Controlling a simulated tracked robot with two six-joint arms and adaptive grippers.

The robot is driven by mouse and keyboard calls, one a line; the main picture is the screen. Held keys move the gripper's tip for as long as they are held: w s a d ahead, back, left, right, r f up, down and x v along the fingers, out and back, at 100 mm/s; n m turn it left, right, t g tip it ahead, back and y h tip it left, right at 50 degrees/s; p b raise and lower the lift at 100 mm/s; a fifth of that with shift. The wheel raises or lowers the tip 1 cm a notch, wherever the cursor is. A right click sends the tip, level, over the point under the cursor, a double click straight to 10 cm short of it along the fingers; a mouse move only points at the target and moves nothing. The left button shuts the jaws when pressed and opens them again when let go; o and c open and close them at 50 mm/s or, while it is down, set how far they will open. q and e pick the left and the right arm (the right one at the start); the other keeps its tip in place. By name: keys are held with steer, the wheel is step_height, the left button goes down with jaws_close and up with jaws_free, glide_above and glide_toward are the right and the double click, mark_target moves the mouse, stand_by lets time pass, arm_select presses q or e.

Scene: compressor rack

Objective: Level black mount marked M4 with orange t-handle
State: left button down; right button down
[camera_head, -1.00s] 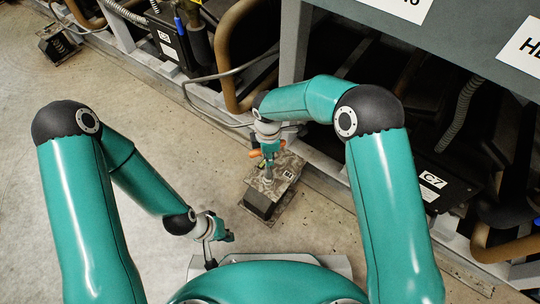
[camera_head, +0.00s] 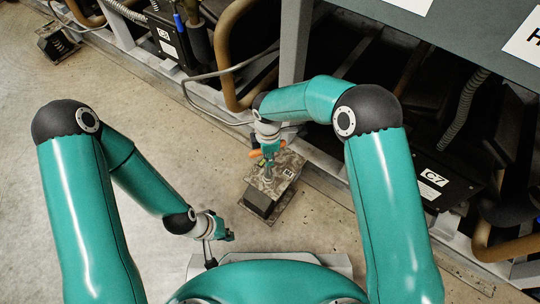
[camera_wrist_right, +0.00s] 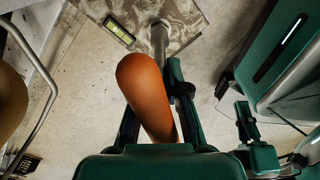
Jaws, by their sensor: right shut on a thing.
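The black mount (camera_head: 258,203) stands on the floor near the frame's foot, with a worn, mottled top plate (camera_head: 264,187). A small marked tag lies on the plate, too small to read in the head view. The orange t-handle (camera_head: 254,154) stands over the plate. My right gripper (camera_head: 269,150) is shut on it from above. In the right wrist view the orange bar (camera_wrist_right: 143,85) lies between the fingers, and its metal shaft (camera_wrist_right: 159,38) reaches the mottled plate beside a yellow-green strip (camera_wrist_right: 119,31). My left gripper (camera_head: 228,236) hangs left of the mount, apart from it; its jaw opening is unclear.
A black box marked C7 (camera_head: 433,184) sits at right. Another mount (camera_head: 58,44) stands far left. The concrete floor between is clear.

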steer(key=shift+f, duration=0.35)
steer(key=c, duration=1.8)
jaws_free()
jaws_close()
steer(key=shift+r+n+p, duration=0.15)
steer(key=shift+n+p, duration=0.25)
steer(key=shift+n, duration=0.6)
